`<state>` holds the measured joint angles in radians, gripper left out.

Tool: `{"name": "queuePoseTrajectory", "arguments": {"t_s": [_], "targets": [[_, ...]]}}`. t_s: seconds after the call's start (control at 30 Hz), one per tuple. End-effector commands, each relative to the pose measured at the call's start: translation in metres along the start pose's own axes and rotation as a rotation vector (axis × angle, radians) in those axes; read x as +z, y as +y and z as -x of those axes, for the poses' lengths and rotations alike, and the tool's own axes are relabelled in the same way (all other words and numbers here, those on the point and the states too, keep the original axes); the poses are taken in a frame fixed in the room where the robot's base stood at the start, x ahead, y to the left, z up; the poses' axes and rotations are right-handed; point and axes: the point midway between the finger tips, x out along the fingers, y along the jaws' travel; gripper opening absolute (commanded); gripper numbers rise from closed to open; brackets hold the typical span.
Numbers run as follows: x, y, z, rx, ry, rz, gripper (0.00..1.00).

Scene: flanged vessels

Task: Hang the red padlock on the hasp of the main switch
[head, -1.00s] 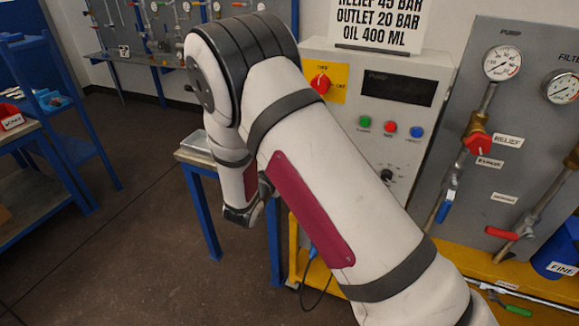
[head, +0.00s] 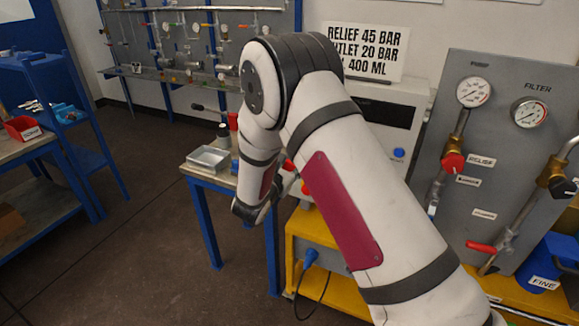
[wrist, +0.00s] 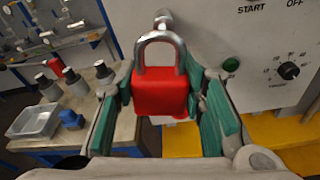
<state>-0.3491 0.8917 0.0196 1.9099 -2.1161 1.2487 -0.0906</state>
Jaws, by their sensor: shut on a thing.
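The red padlock (wrist: 160,93) is in the wrist view, upright, with its silver shackle (wrist: 160,42) pointing up. My gripper (wrist: 161,84) is shut on its body, with a teal-padded finger on each side. A small silver metal part (wrist: 163,19) on the pale cabinet front shows just behind and above the shackle's top. It may be the hasp; I cannot tell whether the shackle touches it. The main switch is not clearly visible in either view now. In the head view my arm covers most of my gripper and that part of the cabinet.
The pale cabinet (wrist: 220,30) carries a green button (wrist: 231,65) and a black dial (wrist: 289,71), right of my gripper. A side table holds a metal tray (head: 208,158) and several dark-topped bottles (wrist: 47,86). A gauge panel (head: 490,140) stands at right.

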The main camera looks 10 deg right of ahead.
Motion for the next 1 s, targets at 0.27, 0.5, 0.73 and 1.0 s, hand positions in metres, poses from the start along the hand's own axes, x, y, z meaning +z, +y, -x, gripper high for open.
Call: {"name": "queuePoseTrajectory", "arguments": {"t_s": [0.27, 0.5, 0.73, 1.0], "targets": [[0.001, 0.000, -0.016, 0.000, -0.002, 0.000, 0.07], [0.002, -0.001, -0.029, -0.001, -0.001, -0.001, 0.07], [0.003, -0.001, -0.042, 0.000, -0.002, -0.001, 0.07], [0.004, -0.001, -0.056, 0.000, -0.002, -0.001, 0.07]]}}
